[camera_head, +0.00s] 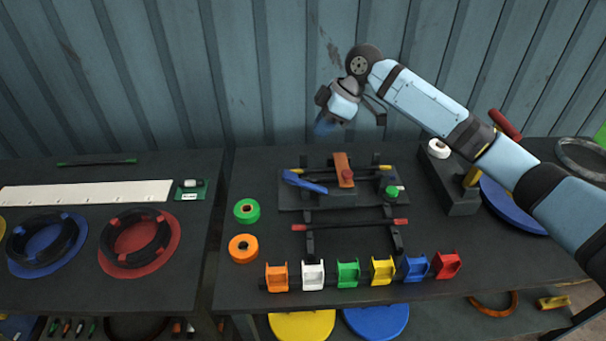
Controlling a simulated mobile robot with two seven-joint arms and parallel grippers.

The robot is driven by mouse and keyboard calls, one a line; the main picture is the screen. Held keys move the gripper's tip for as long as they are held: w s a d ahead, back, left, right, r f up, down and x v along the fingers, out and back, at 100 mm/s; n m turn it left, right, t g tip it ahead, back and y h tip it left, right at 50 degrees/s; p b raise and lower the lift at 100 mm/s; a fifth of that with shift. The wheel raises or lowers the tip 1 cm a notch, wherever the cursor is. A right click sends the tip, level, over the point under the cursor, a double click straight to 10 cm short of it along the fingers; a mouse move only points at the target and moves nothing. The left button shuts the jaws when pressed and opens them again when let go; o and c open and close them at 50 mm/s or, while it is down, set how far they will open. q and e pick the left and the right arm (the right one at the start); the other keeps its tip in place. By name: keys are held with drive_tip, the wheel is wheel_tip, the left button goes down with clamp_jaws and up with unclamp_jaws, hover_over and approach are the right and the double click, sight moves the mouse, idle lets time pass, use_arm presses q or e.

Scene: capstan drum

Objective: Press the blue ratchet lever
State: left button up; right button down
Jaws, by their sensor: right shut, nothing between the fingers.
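The blue ratchet lever (304,182) lies on a dark fixture plate (320,205) at the back middle of the right-hand table, its free end pointing left. My right gripper (325,124) is shut and empty. It shows above the back of the table, over the fixture in the picture and apart from the lever, pointing down and left. Its fingertips look blue and are small in the view. My left gripper is not in view.
A row of coloured holders (347,274) lines the front edge. Green tape (247,210) and orange tape (243,248) lie at the left. A dark block with a white roll (438,149) stands right, near a blue disc (512,208). A corrugated wall (270,70) closes the back.

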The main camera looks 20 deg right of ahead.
sight(290, 175)
drive_tip(key=shift+r, duration=0.1)
drive_tip(key=shift+s+a, duration=0.1)
drive_tip(key=p+x, duration=0.1)
drive_tip(key=x, duration=1.3)
drive_tip(key=shift+p, duration=0.3)
